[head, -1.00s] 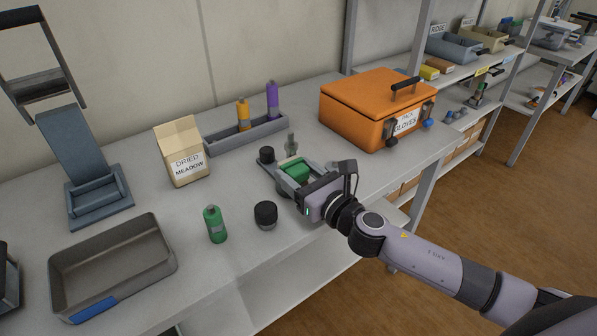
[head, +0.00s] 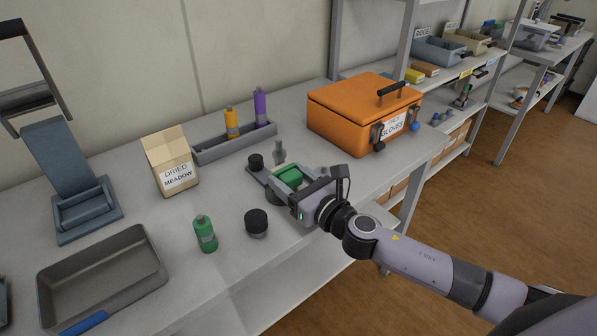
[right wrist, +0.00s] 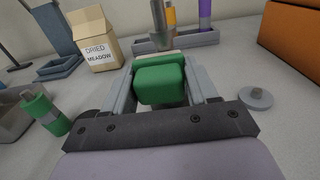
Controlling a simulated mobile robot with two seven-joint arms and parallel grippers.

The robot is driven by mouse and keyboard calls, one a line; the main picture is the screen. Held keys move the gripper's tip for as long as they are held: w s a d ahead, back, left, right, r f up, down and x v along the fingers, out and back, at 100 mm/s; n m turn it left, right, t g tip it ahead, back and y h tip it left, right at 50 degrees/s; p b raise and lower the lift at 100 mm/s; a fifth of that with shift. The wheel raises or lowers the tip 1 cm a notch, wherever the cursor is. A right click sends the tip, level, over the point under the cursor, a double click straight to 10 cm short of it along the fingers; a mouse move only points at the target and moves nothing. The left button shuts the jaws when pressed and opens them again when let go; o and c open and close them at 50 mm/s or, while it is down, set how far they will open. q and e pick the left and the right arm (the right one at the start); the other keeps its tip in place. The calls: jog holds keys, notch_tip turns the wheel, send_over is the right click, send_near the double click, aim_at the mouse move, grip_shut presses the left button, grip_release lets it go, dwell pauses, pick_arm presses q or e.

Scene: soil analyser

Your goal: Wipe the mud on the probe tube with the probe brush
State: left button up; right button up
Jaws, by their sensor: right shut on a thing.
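My right gripper (head: 289,178) is shut on a green block with a pale strip along its far edge, which I take to be the probe brush (head: 290,174). The brush fills the space between the fingers in the right wrist view (right wrist: 160,82). An upright grey tube, probably the probe tube (head: 279,151), stands just beyond the brush. In the right wrist view the tube (right wrist: 158,16) rises behind the pale strip; whether they touch I cannot tell. Mud is not clearly distinguishable. My left gripper is not in view.
A dried meadow bag (head: 171,165), a grey trough (head: 204,152) with two bottles and an orange box (head: 362,105) stand behind. A grey tray (head: 98,285) lies front left.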

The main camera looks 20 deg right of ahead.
jog(key=shift+s+a, duration=0.25)
jog(key=shift+a, duration=0.3)
jog(key=shift+p+v, duration=0.35)
jog(key=shift+v, duration=2.65)
jog(key=shift+s, duration=0.1)
jog(key=v, duration=0.2)
jog(key=shift+s+d, duration=0.2)
jog(key=shift+s, duration=0.15)
jog(key=shift+r, duration=0.1)
